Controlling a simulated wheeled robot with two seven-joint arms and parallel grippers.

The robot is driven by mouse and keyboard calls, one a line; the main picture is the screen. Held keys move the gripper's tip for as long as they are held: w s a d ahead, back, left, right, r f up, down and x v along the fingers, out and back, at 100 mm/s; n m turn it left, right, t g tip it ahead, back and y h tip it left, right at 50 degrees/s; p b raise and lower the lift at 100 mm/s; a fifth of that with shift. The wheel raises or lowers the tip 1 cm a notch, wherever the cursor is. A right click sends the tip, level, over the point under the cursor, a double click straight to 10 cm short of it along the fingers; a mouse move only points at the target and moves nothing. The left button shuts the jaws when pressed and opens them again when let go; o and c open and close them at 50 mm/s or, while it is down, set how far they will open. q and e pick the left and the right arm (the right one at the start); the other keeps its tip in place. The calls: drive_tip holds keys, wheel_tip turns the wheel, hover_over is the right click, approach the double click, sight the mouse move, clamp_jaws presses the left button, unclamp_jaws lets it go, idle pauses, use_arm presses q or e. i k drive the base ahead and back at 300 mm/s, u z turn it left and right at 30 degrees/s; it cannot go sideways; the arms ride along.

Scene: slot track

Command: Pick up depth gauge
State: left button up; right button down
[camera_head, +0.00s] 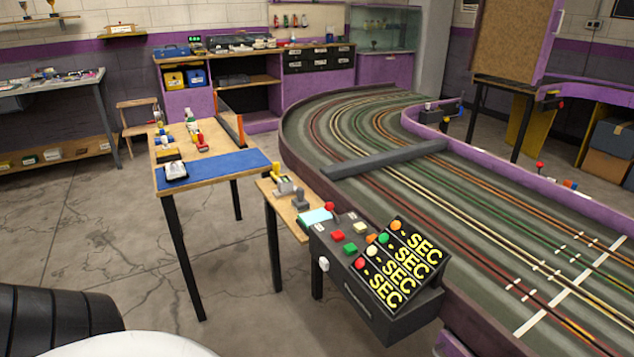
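I cannot tell for sure which item is the depth gauge. On a small wooden side table (265,187) in the middle stand a small yellow-topped item (276,170), a pale block-like item (285,186) and a grey upright item (300,201). They are too small to name surely. Neither of my grippers is in view.
A taller workbench (240,183) with a blue mat (222,168) and several small items stands left of the side table. A black control box (375,305) with coloured buttons stands in front. The slot track (470,210) fills the right. Open floor lies at left.

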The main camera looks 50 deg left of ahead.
sight(285, 186)
drive_tip(key=z, duration=2.65)
drive_tip(key=k, duration=2.9)
drive_tip(key=u, duration=1.45)
